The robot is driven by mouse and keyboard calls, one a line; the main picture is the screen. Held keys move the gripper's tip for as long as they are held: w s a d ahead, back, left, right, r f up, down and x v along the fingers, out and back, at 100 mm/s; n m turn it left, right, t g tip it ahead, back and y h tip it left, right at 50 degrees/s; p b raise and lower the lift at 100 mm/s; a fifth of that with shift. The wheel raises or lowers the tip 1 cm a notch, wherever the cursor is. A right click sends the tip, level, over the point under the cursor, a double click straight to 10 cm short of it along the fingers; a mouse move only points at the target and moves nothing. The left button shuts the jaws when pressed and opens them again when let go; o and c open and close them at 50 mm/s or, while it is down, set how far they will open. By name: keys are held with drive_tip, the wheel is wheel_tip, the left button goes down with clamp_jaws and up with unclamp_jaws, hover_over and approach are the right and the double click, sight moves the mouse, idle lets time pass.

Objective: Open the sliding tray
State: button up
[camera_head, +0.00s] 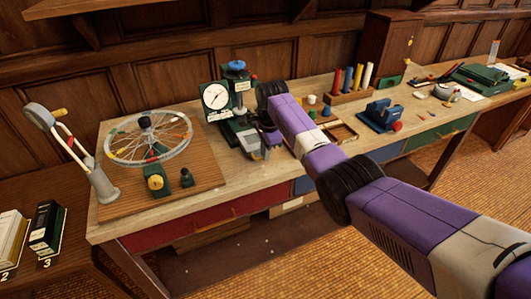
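No part is clearly marked as the sliding tray. Under the tabletop are a red drawer front (190,218), a blue one (306,184) and a green one (440,135). Their fronts look closed, but I cannot be sure. A shallow wooden tray (352,137) also lies on the tabletop, partly behind my arm.
On the workbench (110,222) stand a spoked wheel on a wooden board (205,190), a dial gauge (215,97), a rack of coloured rods (348,97), a blue device (383,114) and a green machine (482,78). Black and white binders (45,226) stand at lower left. The floor in front is clear.

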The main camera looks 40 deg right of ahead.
drive_tip(key=o, duration=0.3)
drive_tip(key=shift+d, duration=0.1)
drive_tip(key=shift+o, duration=0.3)
wheel_tip(320, 180, up, 8)
drive_tip(key=s, duration=0.1)
drive_tip(key=shift+s+a+f+b, duration=0.15)
drive_tip(key=shift+a+b, duration=0.15)
drive_tip(key=shift+b, duration=0.05)
